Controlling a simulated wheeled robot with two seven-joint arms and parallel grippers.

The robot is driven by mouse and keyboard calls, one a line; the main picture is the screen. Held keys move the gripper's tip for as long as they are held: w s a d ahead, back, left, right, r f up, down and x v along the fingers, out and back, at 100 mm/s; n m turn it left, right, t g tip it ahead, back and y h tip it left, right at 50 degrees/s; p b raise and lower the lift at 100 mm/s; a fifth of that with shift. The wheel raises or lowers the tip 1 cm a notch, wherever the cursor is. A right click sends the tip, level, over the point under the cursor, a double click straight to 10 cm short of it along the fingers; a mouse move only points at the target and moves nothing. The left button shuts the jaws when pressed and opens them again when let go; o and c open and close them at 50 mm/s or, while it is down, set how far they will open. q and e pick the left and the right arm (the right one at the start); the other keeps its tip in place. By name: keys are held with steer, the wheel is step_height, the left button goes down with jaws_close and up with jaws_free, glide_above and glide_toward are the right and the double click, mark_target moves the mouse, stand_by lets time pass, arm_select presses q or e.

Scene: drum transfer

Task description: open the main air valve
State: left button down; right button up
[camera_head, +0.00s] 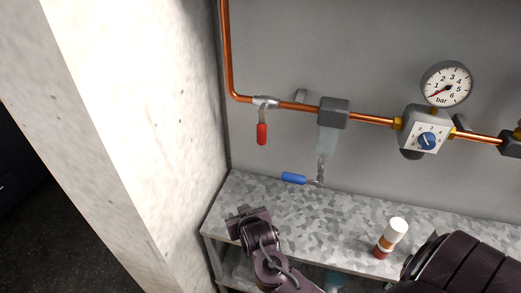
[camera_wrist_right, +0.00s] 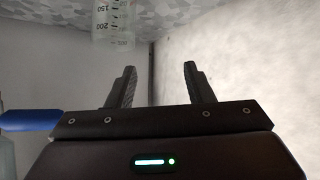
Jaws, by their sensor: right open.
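The main air valve (camera_head: 265,102) sits on the copper pipe at upper left in the head view. Its red lever (camera_head: 262,133) hangs straight down, crosswise to the pipe. My right gripper (camera_head: 248,216) is over the left end of the metal shelf, below the red lever and apart from it. In the right wrist view its fingers (camera_wrist_right: 160,75) are spread with nothing between them. The red lever does not show in the right wrist view. My left gripper is not in view.
A blue lever (camera_head: 293,178) sticks out left below the grey filter block (camera_head: 334,112). A regulator (camera_head: 424,128) and gauge (camera_head: 447,84) are farther right. A white-capped bottle (camera_head: 391,238) stands on the shelf (camera_head: 350,212). A pale pillar (camera_head: 140,130) borders the left.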

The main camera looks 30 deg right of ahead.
steer(key=w+d+r+m+t+h, duration=0.3)
steer(key=w+d+r, duration=0.1)
steer(key=r, duration=0.5)
steer(key=m+t+h, duration=0.1)
steer(key=m+h, duration=0.1)
steer(key=h, duration=0.3)
glide_toward(262, 133)
steer(key=w+d+f, duration=0.1)
steer(key=w+d, duration=0.1)
steer(key=w, duration=0.1)
steer(key=shift+w+d+r+m+h+p, duration=0.2)
steer(key=shift+w+d+p, duration=0.2)
steer(key=shift+w+d, duration=0.15)
steer(key=shift+w+d+r+m+h+p, duration=0.15)
steer(key=shift+w+d+p, duration=0.25)
steer(key=shift+w, duration=0.2)
steer(key=p+x, duration=0.1)
steer(key=x, duration=0.3)
steer(key=shift+f, duration=0.1)
steer(key=shift+w+d+f, duration=0.1)
steer(key=shift+w+d, duration=0.15)
steer(key=shift+w, duration=0.15)
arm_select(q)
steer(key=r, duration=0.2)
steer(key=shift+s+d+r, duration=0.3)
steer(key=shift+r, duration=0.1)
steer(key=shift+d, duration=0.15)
arm_select(e)
jaws_close()
